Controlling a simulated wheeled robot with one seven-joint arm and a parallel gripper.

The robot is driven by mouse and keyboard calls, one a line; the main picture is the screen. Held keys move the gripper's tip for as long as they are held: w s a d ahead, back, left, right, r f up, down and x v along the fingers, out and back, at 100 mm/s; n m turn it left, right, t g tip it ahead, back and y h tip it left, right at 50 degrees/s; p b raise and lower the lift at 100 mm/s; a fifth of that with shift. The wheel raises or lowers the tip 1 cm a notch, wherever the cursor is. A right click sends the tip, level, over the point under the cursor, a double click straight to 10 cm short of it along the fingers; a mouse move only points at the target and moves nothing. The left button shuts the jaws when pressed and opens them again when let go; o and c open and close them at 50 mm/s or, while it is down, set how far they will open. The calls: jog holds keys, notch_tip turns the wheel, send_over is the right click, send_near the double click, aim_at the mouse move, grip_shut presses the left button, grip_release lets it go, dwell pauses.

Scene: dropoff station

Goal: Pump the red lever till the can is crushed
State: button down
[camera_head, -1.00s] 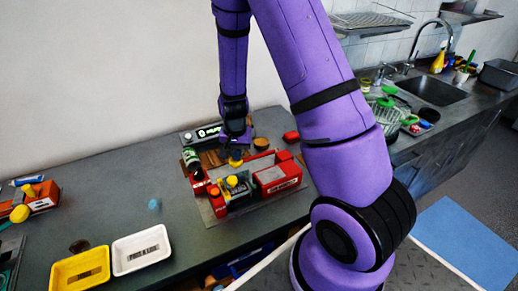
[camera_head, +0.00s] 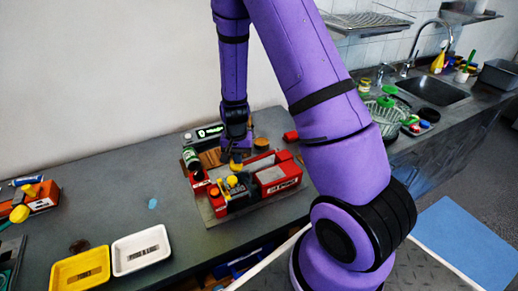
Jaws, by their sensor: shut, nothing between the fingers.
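A red machine (camera_head: 278,181) with pale lettering on its front stands on a grey base plate on the counter. A yellow knob (camera_head: 232,181) and an orange knob (camera_head: 213,190) sit at its left front. A dark green and white can-like cylinder (camera_head: 191,158) stands at the machine's back left. My gripper (camera_head: 237,157) is shut and empty, pointing down over the machine's back left part. Contact with a lever cannot be made out, and the inside of the machine is hidden.
A small display with green digits (camera_head: 209,132) stands behind the machine. A white tray (camera_head: 141,267) and a yellow tray (camera_head: 80,283) lie at the front left. An orange-red device (camera_head: 43,195) is at the far left. The counter between is mostly clear.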

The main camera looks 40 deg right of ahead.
jog(key=r, duration=0.7)
jog(key=shift+d+r, duration=0.15)
jog(key=shift+d, duration=0.25)
jog(key=shift+a+f, duration=0.2)
jog(key=shift+f, duration=0.6)
jog(key=shift+a+f, duration=0.15)
jog(key=shift+f, duration=0.6)
jog(key=shift+a+f, duration=0.1)
jog(key=shift+f, duration=1.3)
